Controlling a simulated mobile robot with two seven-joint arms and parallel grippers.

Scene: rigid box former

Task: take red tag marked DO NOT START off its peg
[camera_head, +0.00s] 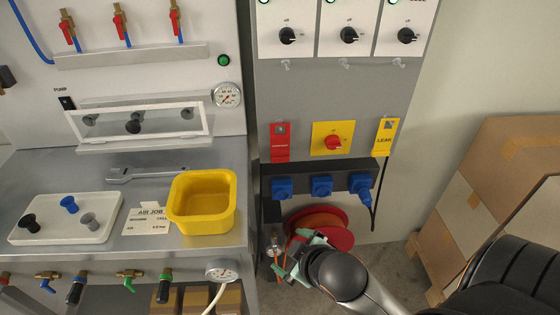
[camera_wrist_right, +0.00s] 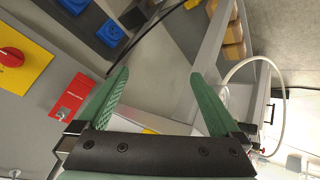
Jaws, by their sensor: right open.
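The red tag (camera_head: 280,146) hangs flat on the grey panel, left of the yellow plate with the red knob. Its small white lettering is too small to read. It also shows in the right wrist view (camera_wrist_right: 73,97), left of my right gripper's fingers and apart from them. My right gripper (camera_head: 284,254) has green fingers and is below the tag in the head view, in front of the red reel. In the right wrist view its fingers (camera_wrist_right: 158,73) are spread with nothing between them. My left gripper is not in view.
The red knob on its yellow plate (camera_head: 347,132) and a yellow LEAK tag (camera_head: 385,138) are right of the red tag. Blue sockets (camera_head: 321,186) sit below, with a black cable at right. A yellow bin (camera_head: 186,222) stands on the bench at left.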

